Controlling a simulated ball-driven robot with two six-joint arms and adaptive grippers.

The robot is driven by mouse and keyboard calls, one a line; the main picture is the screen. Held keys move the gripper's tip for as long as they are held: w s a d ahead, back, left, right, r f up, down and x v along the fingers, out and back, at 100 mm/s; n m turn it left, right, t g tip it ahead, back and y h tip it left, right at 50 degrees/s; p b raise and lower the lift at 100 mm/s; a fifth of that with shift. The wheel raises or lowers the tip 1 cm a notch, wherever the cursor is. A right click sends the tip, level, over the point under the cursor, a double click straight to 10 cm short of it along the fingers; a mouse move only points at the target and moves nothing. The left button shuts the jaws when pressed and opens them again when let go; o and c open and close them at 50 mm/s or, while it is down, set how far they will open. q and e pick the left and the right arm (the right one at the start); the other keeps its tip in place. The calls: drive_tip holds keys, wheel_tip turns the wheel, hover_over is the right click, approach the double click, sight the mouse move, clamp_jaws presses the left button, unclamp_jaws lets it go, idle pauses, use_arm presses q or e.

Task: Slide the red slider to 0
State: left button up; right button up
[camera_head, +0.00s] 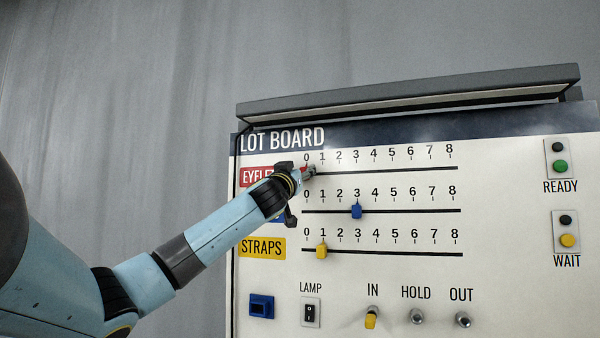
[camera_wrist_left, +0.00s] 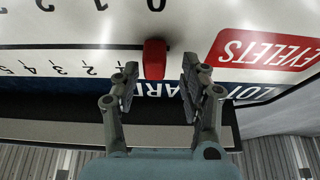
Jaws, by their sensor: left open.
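The red slider (camera_wrist_left: 154,60) is on the top track of the lot board (camera_head: 380,290), the row with the red EYELETS label (camera_wrist_left: 262,50). It stands at the track's 0 end, at or close to the 0 mark; in the wrist view it covers that part of the scale. My left gripper (camera_wrist_left: 160,75) is open, with its fingertips on either side of the slider and a visible gap to each. In the head view, my left gripper (camera_head: 309,172) hides most of the slider. My right gripper is not in view.
Below the top track, a blue slider (camera_head: 356,211) stands at 3 and a yellow slider (camera_head: 322,251) at 1. Toggle switches (camera_head: 417,316) and a lamp rocker (camera_head: 310,312) are along the bottom. An overhanging ledge (camera_head: 410,95) tops the board.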

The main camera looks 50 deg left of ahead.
use_arm(q)
drive_tip(key=v, duration=1.2)
drive_tip(key=shift+f, duration=0.1)
idle(0.6)
